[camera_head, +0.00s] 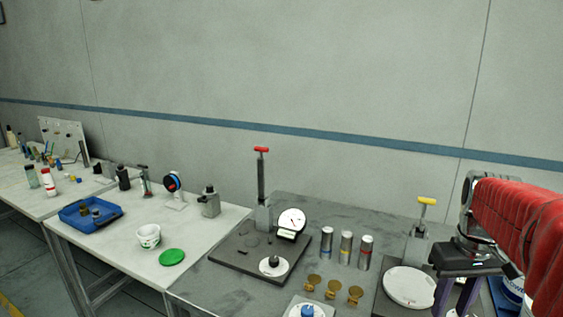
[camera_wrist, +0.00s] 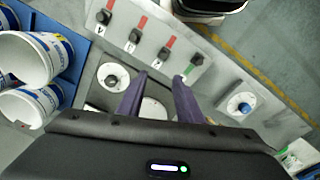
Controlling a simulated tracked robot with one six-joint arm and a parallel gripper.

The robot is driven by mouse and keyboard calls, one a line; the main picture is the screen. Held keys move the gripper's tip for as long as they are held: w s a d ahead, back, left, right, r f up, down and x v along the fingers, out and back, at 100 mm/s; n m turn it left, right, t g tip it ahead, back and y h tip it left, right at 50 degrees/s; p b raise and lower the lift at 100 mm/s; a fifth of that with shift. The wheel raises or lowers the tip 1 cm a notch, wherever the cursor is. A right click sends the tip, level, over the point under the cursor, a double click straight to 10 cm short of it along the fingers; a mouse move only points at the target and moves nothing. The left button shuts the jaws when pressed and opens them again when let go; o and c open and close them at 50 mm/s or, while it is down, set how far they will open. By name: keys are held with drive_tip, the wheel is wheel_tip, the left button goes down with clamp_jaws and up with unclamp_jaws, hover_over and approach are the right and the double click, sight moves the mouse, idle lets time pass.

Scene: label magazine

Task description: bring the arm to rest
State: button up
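My red-sleeved arm (camera_head: 520,225) reaches in from the right edge in the head view. My gripper (camera_head: 454,303) points down over the right end of the grey bench, next to a white round disc (camera_head: 410,287) on a dark base. In the wrist view my gripper (camera_wrist: 160,80) shows two purple fingers standing apart with nothing between them. A pale disc (camera_wrist: 153,108) shows beyond the gap, below the fingers. The lower ends of the fingers are partly cut off by the frame edge in the head view.
A yellow-handled press (camera_head: 422,217) stands behind the fingers. White buckets (camera_wrist: 32,58) in a blue tray are at left in the wrist view, near a panel with several switches (camera_wrist: 135,36). Metal cylinders (camera_head: 346,248) and a dial gauge (camera_head: 291,221) stand left of the arm.

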drive_tip(key=s+a+t, duration=0.2)
drive_tip(key=s+a, duration=0.2)
drive_tip(key=a, duration=0.7)
drive_tip(key=s+a+n+t, duration=0.1)
drive_tip(key=s+a+t, duration=0.2)
drive_tip(key=a, duration=0.8)
drive_tip(key=shift+s+f, duration=0.45)
drive_tip(key=shift+s, duration=0.35)
